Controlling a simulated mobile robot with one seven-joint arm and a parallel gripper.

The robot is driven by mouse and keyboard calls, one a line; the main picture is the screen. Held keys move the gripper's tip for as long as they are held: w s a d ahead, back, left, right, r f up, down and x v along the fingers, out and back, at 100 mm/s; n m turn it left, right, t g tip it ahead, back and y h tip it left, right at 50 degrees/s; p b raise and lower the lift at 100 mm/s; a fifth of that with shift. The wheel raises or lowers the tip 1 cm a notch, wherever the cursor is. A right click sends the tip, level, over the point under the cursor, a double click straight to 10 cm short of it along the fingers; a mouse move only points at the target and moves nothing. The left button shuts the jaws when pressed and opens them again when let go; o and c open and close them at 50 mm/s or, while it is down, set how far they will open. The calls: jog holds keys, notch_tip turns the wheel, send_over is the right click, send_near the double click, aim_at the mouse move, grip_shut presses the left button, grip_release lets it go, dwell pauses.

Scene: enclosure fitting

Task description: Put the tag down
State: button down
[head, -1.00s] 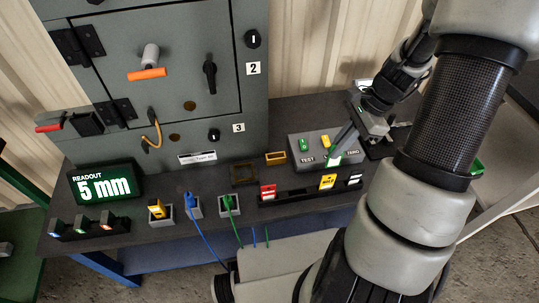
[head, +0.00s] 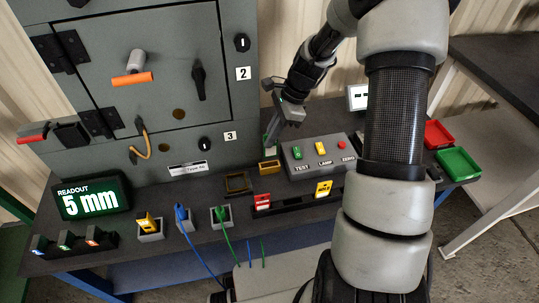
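My gripper (head: 272,131) hangs at the left end of the grey button box, fingers pointing down. It looks shut on a small pale tag (head: 271,150) with some green on it; the tag is small and partly hidden by the fingers. The tag hangs just above and behind a small yellow-rimmed tray (head: 269,168); I cannot tell whether it touches anything. A red tag (head: 262,201) and a yellow tag (head: 324,189) stand in the black rack (head: 293,206) in front.
The button box (head: 319,157) with TEST, LAMP and ZERO stands right of my gripper. The grey cabinet (head: 150,110) rises on the left. An empty dark frame (head: 237,183) lies left of the yellow tray. Red (head: 438,134) and green (head: 458,163) trays are at right.

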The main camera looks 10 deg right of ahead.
aim_at(268, 156)
notch_tip(268, 156, down, 7)
jog(key=shift+a+f+b, duration=0.1)
jog(key=shift+f+b, duration=0.1)
jog(key=shift+b, duration=0.9)
jog(key=shift+w+r, duration=0.1)
jog(key=c, duration=2.4)
grip_release()
jog(key=shift+f, duration=0.2)
jog(key=shift+o, duration=0.9)
jog(key=shift+r, duration=0.1)
